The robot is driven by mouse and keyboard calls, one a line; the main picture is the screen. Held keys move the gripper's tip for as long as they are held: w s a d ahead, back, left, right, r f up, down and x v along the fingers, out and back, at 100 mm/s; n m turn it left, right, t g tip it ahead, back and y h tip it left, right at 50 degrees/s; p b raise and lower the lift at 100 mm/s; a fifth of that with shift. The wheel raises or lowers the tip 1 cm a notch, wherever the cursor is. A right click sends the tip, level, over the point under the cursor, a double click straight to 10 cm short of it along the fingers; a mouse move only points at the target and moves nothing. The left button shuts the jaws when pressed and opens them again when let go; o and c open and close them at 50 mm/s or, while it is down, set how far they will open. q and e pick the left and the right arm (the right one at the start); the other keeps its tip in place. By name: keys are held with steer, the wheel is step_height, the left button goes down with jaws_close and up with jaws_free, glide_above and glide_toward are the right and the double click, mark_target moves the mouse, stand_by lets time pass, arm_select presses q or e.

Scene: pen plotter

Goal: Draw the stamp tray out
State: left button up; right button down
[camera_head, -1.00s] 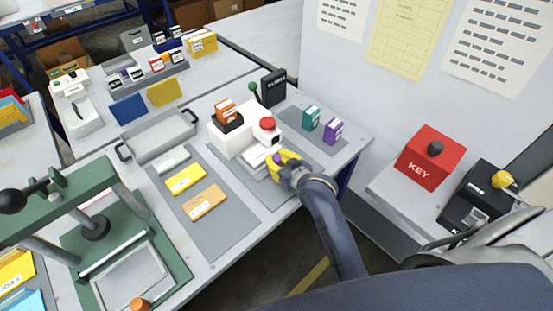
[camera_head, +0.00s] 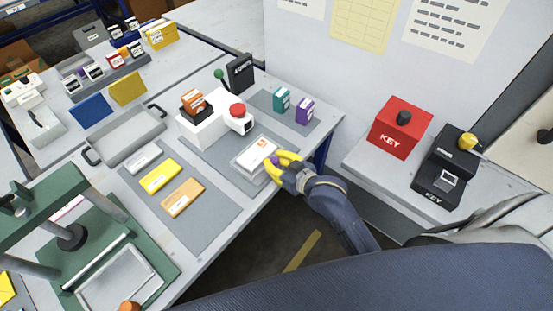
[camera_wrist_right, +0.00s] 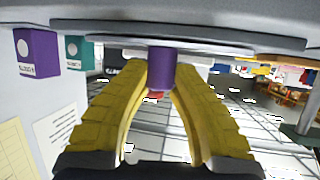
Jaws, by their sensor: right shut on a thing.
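The stamp tray (camera_head: 248,165) is a pale flat tray in the head view, out in front of the white plotter (camera_head: 203,125) with the red button (camera_head: 237,110). A white card with an orange mark (camera_head: 262,148) lies on it. My right gripper (camera_head: 277,162) has yellow fingers and is at the tray's right front edge. It is shut on the tray's purple knob, which also shows as a purple cylinder (camera_wrist_right: 162,70) between the fingers in the right wrist view. My left gripper is not in view.
Orange (camera_head: 183,197) and yellow (camera_head: 160,176) blocks lie on a grey mat left of the tray. Teal (camera_head: 281,99) and purple (camera_head: 304,110) boxes stand behind it. A green press (camera_head: 100,250) stands front left. Red and black key boxes sit at right. Open floor lies before the table edge.

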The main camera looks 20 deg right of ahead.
steer(key=c, duration=1.1)
jaws_free()
steer(key=v, duration=1.2)
steer(key=shift+d, duration=0.1)
